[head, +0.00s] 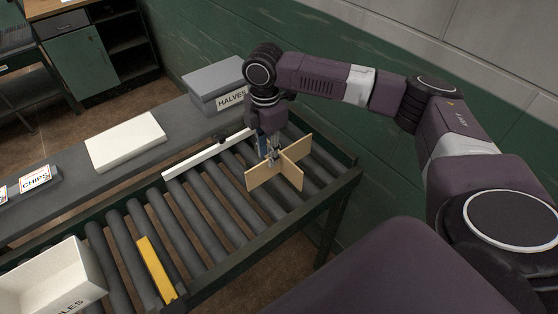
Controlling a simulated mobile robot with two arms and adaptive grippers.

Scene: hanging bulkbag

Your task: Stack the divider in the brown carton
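The divider (262,179) is a tan cross of two interlocked panels. It stands upright on the rollers near the right end of the conveyor. My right gripper (271,158) points down at the divider's middle, with its fingers at the panels' crossing. The fingers look close together, but I cannot tell whether they are shut on a panel. No brown carton shows in the head view. My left gripper is out of view.
The roller conveyor (203,212) carries a white strip (208,155) and a yellow bar (156,268). An open white box (50,277) is at lower left. A green wall stands beyond.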

